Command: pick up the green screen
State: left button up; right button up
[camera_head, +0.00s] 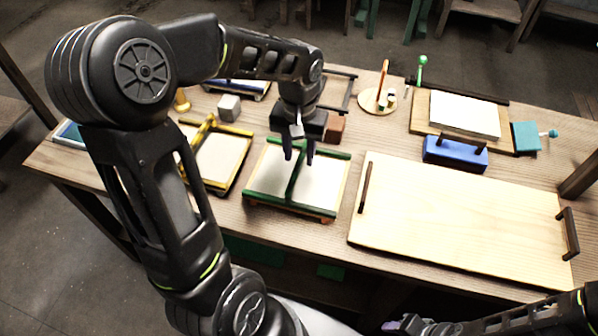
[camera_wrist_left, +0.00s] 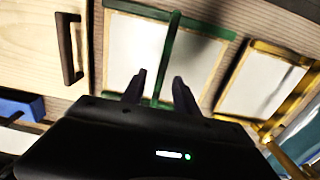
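The green screen (camera_head: 326,217) is a green-framed panel with pale faces and a green bar across its middle. It lies flat near the table's front edge. It also shows in the left wrist view (camera_wrist_left: 207,27). My left gripper (camera_head: 299,157) is above the screen's back part, fingers pointing down, open, with the green middle bar between the fingertips as seen in the left wrist view (camera_wrist_left: 158,80). I cannot tell whether the fingers touch the bar. My right gripper (camera_head: 400,325) is low at the bottom edge, apart from the screen; its fingers are not clear.
A yellow-framed screen (camera_head: 246,133) lies just left of the green one. A wooden board (camera_head: 460,215) with dark handles lies close on its right. A blue block (camera_head: 455,154) and a white pad (camera_head: 465,115) are behind the board.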

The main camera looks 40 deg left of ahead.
aim_at(299, 160)
pick_arm(q)
notch_tip(299, 160, down, 5)
jog(key=shift+w+a+r+p, duration=0.1)
jog(key=shift+r+p, duration=0.1)
jog(key=shift+p, duration=0.1)
jog(key=shift+c, duration=0.5)
grip_shut()
dwell(0.3)
